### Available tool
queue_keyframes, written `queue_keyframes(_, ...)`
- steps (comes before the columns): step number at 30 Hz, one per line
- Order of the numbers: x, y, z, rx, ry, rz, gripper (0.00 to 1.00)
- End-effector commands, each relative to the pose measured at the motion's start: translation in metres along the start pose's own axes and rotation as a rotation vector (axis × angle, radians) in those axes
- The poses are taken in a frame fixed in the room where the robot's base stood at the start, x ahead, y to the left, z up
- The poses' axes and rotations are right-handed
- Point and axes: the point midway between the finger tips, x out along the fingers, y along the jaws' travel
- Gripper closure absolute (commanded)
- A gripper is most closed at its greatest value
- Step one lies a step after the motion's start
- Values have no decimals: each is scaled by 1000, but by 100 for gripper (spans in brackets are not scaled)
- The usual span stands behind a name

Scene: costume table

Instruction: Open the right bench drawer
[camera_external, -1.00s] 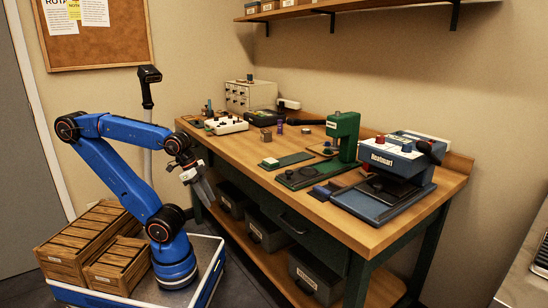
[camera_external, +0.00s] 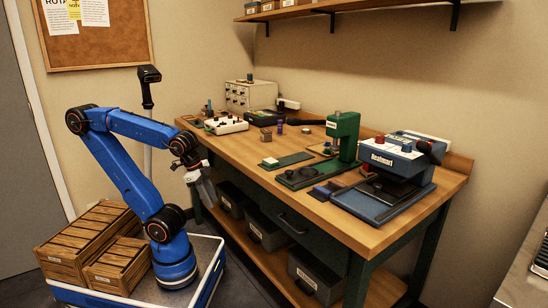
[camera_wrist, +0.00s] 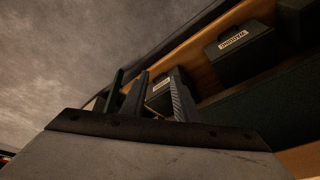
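The right bench drawer (camera_external: 312,236) is a dark green front under the wooden bench top in the external view. It looks shut, flush with the bench frame, with a dark bar handle (camera_external: 291,224) on it. My gripper (camera_external: 208,194) hangs in front of the bench's left part, pointing down, left of the handle and well apart from it. In the wrist view my gripper (camera_wrist: 158,92) shows its two dark fingers spread with a gap between them and nothing held. I cannot make out the handle in the wrist view.
The bench top (camera_external: 240,154) carries a green press (camera_external: 343,136), a blue machine (camera_external: 392,165) and small parts. Labelled grey bins (camera_external: 314,275) stand on the lower shelf; one also shows in the wrist view (camera_wrist: 240,52). Wooden crates (camera_external: 90,236) sit on my base.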

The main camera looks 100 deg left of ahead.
Motion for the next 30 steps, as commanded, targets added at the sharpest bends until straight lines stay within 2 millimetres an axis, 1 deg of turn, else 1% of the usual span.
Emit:
queue_keyframes(4,7,1,-16,100,-96,-81,72)
queue_keyframes(11,12,6,-49,243,-193,-246,72)
queue_keyframes(17,14,22,-87,364,-224,-414,72)
queue_keyframes(23,14,53,-129,479,-200,-594,72)
queue_keyframes(26,12,76,-150,536,-167,-685,72)
queue_keyframes(29,10,104,-170,588,-117,-774,72)
queue_keyframes(30,9,116,-178,609,-94,-810,72)
